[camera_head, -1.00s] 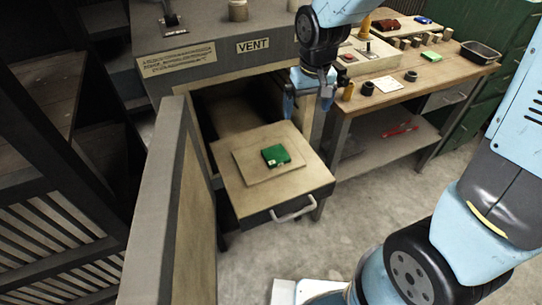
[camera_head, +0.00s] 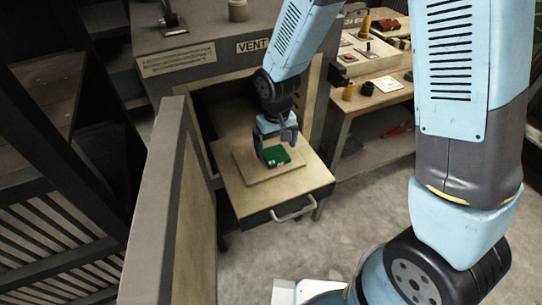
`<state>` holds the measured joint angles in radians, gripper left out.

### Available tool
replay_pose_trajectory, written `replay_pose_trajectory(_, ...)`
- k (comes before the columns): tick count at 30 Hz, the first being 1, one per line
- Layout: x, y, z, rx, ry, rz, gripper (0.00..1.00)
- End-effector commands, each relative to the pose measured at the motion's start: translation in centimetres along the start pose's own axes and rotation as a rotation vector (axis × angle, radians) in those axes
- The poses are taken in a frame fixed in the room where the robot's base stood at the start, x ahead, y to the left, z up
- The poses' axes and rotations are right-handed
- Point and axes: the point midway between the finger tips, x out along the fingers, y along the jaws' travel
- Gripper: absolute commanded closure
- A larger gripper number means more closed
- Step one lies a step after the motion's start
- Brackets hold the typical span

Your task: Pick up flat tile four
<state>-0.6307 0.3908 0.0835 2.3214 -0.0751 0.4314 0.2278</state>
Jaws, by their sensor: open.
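A small green block (camera_head: 277,157), which I take to be flat tile four, lies on a thin square board (camera_head: 250,176) on top of the pulled-out drawer (camera_head: 235,200). A small pale mark shows on its front side. My gripper (camera_head: 276,153) is open and points down over the green block, with its fingers around or just above it. I cannot tell whether the fingers touch it. The gripper hides the back part of the block.
The drawer's handle (camera_head: 293,208) faces the front. An open door panel (camera_head: 170,200) stands close on the left. The cabinet with a VENT label (camera_head: 252,46) rises behind. A wooden workbench (camera_head: 380,97) with small parts stands at right. Bare floor lies in front.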

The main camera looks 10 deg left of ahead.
Motion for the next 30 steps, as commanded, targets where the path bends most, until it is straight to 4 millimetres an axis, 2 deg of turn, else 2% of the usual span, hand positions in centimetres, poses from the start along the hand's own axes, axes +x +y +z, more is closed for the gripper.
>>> replay_pose_trajectory(6,2.5,0.0,0.0,-0.001,-0.002,0.001,0.00)
replay_pose_trajectory(17,3.1,0.0,-0.1,-0.001,0.000,0.001,0.01)
replay_pose_trajectory(30,3.0,-0.1,-0.1,-0.002,0.000,0.000,0.43)
